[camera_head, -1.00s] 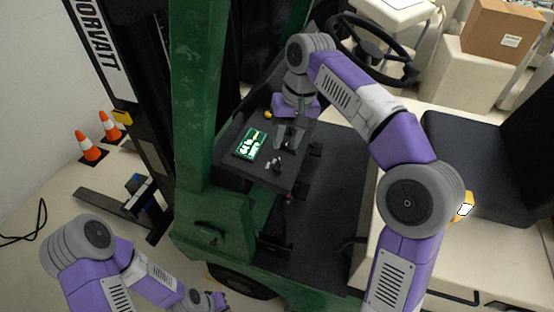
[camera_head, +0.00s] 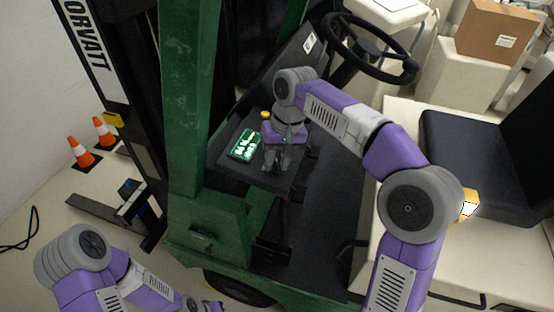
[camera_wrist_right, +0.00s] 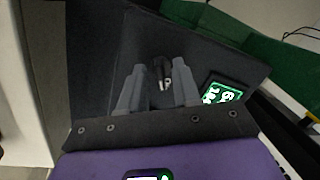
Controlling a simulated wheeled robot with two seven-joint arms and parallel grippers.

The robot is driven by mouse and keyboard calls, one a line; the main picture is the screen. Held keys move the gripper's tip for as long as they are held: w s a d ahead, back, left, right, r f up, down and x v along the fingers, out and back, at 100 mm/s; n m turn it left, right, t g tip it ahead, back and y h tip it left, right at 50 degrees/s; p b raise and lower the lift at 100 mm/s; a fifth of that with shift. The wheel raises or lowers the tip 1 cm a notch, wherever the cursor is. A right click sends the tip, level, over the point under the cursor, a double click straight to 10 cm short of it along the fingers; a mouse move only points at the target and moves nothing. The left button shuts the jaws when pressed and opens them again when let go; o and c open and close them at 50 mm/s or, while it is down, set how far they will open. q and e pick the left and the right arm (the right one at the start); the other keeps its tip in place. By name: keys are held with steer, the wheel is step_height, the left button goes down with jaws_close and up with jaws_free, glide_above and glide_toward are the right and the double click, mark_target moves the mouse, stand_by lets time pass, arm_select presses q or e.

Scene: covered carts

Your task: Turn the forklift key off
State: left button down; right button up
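The forklift's dark dashboard panel (camera_head: 225,160) carries a lit green display (camera_head: 245,144). My right gripper (camera_head: 277,163) reaches down to the panel, just right of the display, and hides the key in the head view. In the right wrist view, the key (camera_wrist_right: 164,75), small and black with metallic parts, sticks up from the panel. The fingers of my right gripper (camera_wrist_right: 159,74) stand apart on either side of it, with gaps visible; I cannot tell the exact depth. My left gripper (camera_head: 207,305) is low at the bottom edge, partly cut off, far from the panel.
A yellow button (camera_head: 265,114) sits at the panel's far edge. The steering wheel (camera_head: 368,48) is behind my right arm. A green mast post (camera_head: 188,100) stands left of the panel. The black seat (camera_head: 470,165) is right. Orange cones (camera_head: 82,152) stand on the floor.

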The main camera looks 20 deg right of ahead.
jaws_close()
steer(key=shift+r+n+p, duration=0.1)
steer(key=shift+n+p, duration=0.95)
steer(key=shift+n, duration=0.15)
steer(key=n+p, duration=0.1)
steer(key=n, duration=0.1)
steer(key=shift+n+p, duration=0.4)
steer(key=n+p, duration=0.1)
steer(key=n, duration=0.2)
steer(key=shift+s+h+p, duration=0.1)
steer(key=shift+h+p, duration=0.25)
steer(key=shift+h, duration=0.05)
steer(key=shift+n+p, duration=0.6)
steer(key=shift+n, duration=1.2)
steer(key=shift+a+f, duration=0.1)
steer(key=shift+f, duration=0.15)
steer(key=shift+o, duration=0.3)
jaws_free()
steer(key=shift+o, duration=0.3)
